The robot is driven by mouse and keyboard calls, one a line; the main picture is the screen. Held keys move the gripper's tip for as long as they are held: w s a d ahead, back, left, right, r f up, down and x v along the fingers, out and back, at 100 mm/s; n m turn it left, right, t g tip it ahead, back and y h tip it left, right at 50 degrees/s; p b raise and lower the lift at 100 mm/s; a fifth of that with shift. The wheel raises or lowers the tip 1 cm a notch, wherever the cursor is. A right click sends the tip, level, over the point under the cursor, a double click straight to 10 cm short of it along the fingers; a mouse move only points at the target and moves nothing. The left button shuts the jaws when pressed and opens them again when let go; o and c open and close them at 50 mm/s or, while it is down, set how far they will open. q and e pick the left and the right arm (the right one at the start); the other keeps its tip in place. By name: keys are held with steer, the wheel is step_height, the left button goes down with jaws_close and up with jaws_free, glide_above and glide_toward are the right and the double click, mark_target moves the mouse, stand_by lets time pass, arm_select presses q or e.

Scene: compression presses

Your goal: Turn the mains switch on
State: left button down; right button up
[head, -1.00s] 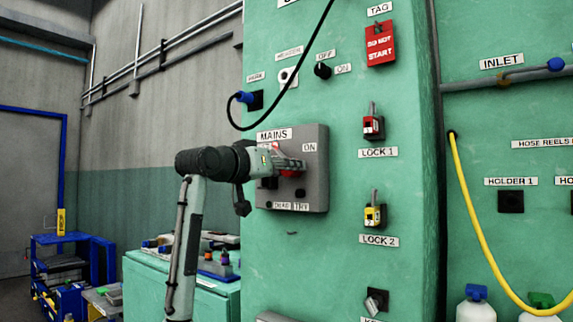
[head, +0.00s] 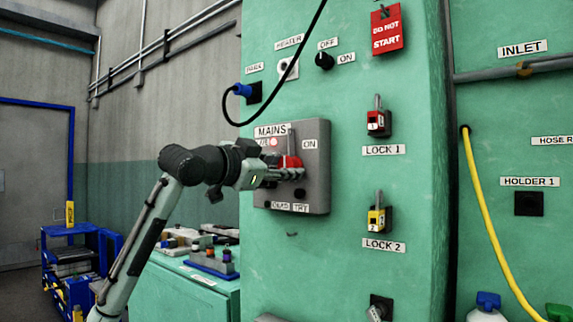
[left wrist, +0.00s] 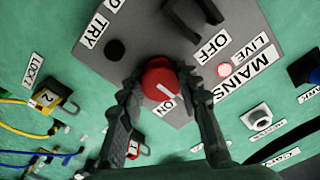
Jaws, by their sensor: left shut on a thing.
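The grey mains box (head: 318,165) is fixed to the green panel in the head view. Its red knob (head: 291,161) is partly hidden by my left gripper (head: 290,174). In the left wrist view the round red knob (left wrist: 161,80) sits between the two dark fingers of my left gripper (left wrist: 162,82), which is shut on it. The knob's white mark points to the lower right, near the ON label (left wrist: 156,102). The OFF label (left wrist: 212,47) is above right. A lamp beside the LIVE label (left wrist: 224,70) glows red. My right gripper is in no view.
Lock 1 (head: 376,123), lock 2 (head: 376,219) and a red tag (head: 386,30) hang right of the box. A black cable (head: 262,117) loops above it from a blue plug (head: 243,90). A green bench (head: 205,280) stands below left.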

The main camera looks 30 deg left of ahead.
arm_select(q)
steer(key=shift+m, duration=0.4)
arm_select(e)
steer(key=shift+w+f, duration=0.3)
arm_select(q)
steer(key=c, duration=1.1)
jaws_free()
steer(key=shift+o, duration=0.2)
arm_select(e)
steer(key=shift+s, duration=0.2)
arm_select(q)
steer(key=shift+s, duration=0.1)
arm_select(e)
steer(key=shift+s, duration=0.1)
arm_select(q)
steer(key=s, duration=1.1)
steer(key=shift+s+a, duration=0.4)
